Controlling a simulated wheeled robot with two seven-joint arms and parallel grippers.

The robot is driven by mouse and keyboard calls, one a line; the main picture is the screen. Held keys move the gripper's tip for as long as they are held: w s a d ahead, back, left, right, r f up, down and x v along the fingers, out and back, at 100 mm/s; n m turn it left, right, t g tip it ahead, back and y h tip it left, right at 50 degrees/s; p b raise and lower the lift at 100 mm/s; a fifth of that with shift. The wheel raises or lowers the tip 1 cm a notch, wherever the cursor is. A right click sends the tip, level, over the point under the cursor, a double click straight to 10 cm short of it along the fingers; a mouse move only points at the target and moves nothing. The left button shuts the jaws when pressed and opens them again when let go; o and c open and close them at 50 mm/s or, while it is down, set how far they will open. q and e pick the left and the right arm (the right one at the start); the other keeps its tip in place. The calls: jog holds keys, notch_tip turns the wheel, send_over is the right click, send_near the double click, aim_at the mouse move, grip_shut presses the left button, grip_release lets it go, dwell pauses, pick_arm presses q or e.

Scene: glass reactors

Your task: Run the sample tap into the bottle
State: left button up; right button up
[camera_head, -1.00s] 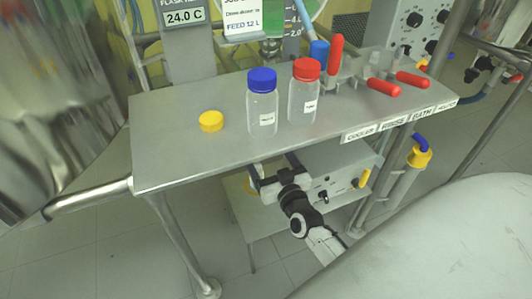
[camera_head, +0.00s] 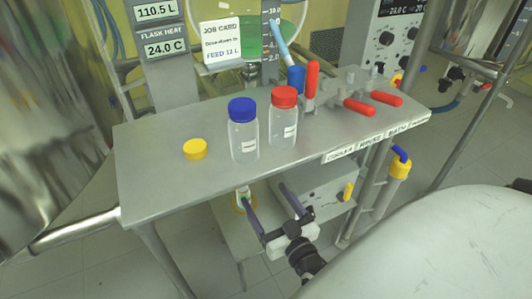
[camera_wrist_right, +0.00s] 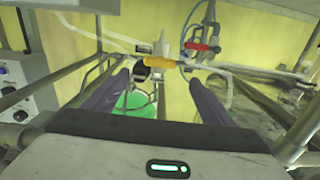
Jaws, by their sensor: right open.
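My right gripper (camera_head: 265,190) is open and empty, below the front edge of the steel shelf. Its two dark fingers also show in the right wrist view (camera_wrist_right: 160,86), spread apart. Beyond them there is a tap with a yellow handle (camera_wrist_right: 161,58), apart from the fingers; I cannot tell if it is the sample tap. A clear bottle with a blue cap (camera_head: 243,131) and one with a red cap (camera_head: 283,118) stand upright on the shelf. I cannot tell which is the task's bottle. My left gripper is not in view.
A loose yellow cap (camera_head: 195,149) lies on the shelf (camera_head: 150,185). Red-handled valves (camera_head: 360,106) stand at its right. A grey control box (camera_head: 325,190) sits below. The right wrist view shows a red handle (camera_wrist_right: 201,46), pipes and a vessel of green liquid (camera_wrist_right: 131,102).

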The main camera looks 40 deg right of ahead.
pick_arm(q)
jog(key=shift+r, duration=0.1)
pick_arm(e)
jog(key=s+a+f+n+g+y, duration=0.2)
jog(key=s+a+n+g+y, duration=0.15)
jog(key=a+g+y, duration=0.55)
jog(key=s+a+r+n+g+h, duration=0.1)
jog(key=s+g+h, duration=0.4)
jog(key=s, duration=1)
jog(key=w+a+f+t+y, duration=0.3)
jog(key=w+a+f+t, duration=0.25)
jog(key=a, duration=0.25)
pick_arm(q)
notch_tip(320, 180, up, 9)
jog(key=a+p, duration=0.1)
jog(key=p, duration=1.3)
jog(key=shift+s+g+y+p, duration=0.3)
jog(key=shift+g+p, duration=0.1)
pick_arm(e)
notch_tip(320, 180, up, 10)
jog(key=s+d, duration=0.1)
jog(key=shift+d+f, duration=0.15)
jog(key=shift+d, duration=0.05)
